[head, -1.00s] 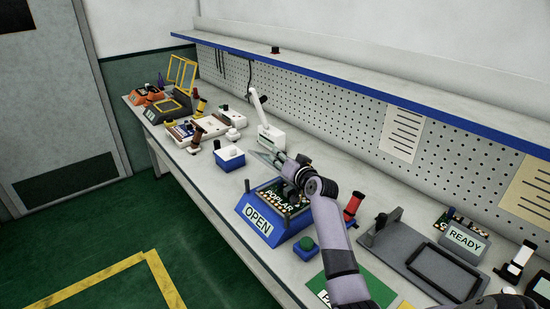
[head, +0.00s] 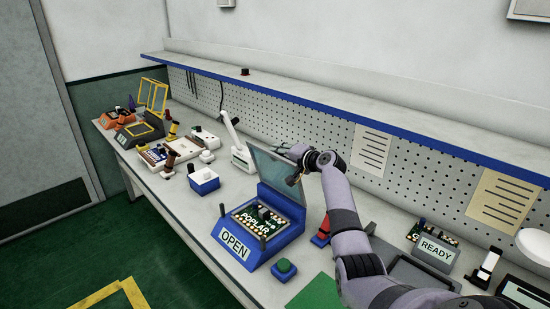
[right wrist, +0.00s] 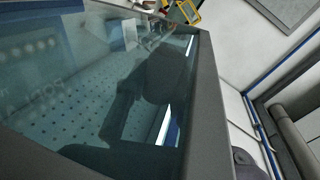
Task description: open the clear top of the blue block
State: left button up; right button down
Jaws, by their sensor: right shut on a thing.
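The blue block (head: 268,259), labelled OPEN on its sloped front, sits on the bench. A dark board marked POPLAR (head: 258,219) lies in it. Its clear top (head: 277,178) is hinged up and stands steeply tilted at the back of the block, leaving the board uncovered. My right gripper (head: 294,178) is shut on the right edge of the clear top; its fingertips are partly hidden. In the right wrist view, the clear top's glass and grey frame (right wrist: 211,100) fill much of the picture. My left gripper is not in view.
A green button (head: 284,266) on a small blue base stands right of the block. A blue and white box (head: 204,181) stands behind it to the left. A white arm-like device (head: 238,152) is behind. A READY stand (head: 436,250) is at right.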

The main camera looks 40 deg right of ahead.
jog(key=shift+d+r, duration=0.1)
jog(key=shift+d, duration=0.3)
jog(key=c, duration=1.3)
grip_release()
jog(key=shift+c, duration=0.2)
jog(key=v, duration=1.2)
